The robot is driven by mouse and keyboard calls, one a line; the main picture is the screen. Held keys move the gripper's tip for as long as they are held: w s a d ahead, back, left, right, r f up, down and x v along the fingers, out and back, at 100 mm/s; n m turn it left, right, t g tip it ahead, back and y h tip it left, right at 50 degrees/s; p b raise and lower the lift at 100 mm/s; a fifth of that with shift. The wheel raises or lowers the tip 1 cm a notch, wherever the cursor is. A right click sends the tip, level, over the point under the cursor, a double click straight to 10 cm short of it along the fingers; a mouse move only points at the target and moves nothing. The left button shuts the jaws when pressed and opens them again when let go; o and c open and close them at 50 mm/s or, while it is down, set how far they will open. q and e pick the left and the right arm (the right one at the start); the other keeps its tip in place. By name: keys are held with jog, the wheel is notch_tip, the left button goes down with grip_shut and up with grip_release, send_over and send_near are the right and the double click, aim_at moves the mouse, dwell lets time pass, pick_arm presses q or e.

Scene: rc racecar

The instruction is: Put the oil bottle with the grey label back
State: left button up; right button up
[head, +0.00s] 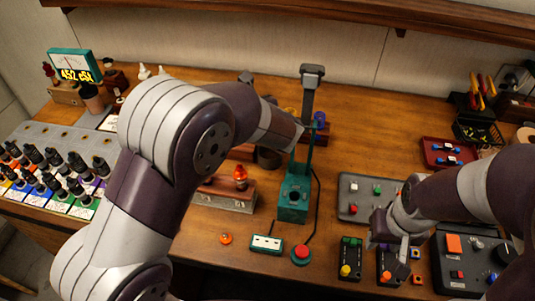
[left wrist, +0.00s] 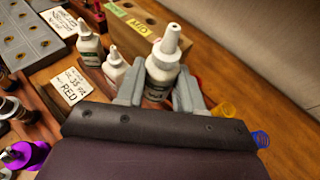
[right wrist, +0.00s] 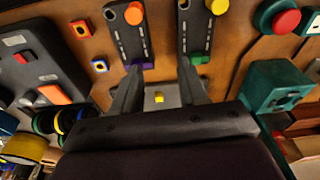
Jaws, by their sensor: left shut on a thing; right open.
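In the left wrist view my left gripper (left wrist: 158,88) is shut on a white bottle (left wrist: 163,62) with a pointed nozzle, one finger on each side of its body. The bottle's label shows only partly between the fingers and looks greyish. In the head view my left arm hides this bottle. Two other white nozzle bottles (left wrist: 88,42) (left wrist: 115,66) stand left of the held one. A wooden block (left wrist: 135,32) with a green label and a yellow "MID" label is behind them. My right gripper (right wrist: 160,98) is open and empty above the table's front right.
A green press (head: 293,200) stands mid-table. Near my right gripper are black switch boxes (head: 350,258) and a grey button panel (head: 362,195). A red tray (head: 447,153) is at the right. A rack of dark shock parts (head: 60,165) is at the left.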

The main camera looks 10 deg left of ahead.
pick_arm(q)
jog(key=f, duration=0.6)
jog(key=f+p, duration=0.1)
jog(key=f, duration=0.2)
jog(key=shift+w+a+f, duration=0.15)
jog(key=shift+a+f, duration=0.1)
jog(key=shift+f, duration=0.35)
pick_arm(e)
jog(key=shift+s+r, duration=0.15)
pick_arm(q)
jog(key=o, duration=1)
jog(key=shift+o, duration=0.2)
pick_arm(e)
jog(key=shift+r, duration=0.1)
jog(key=shift+r, duration=0.1)
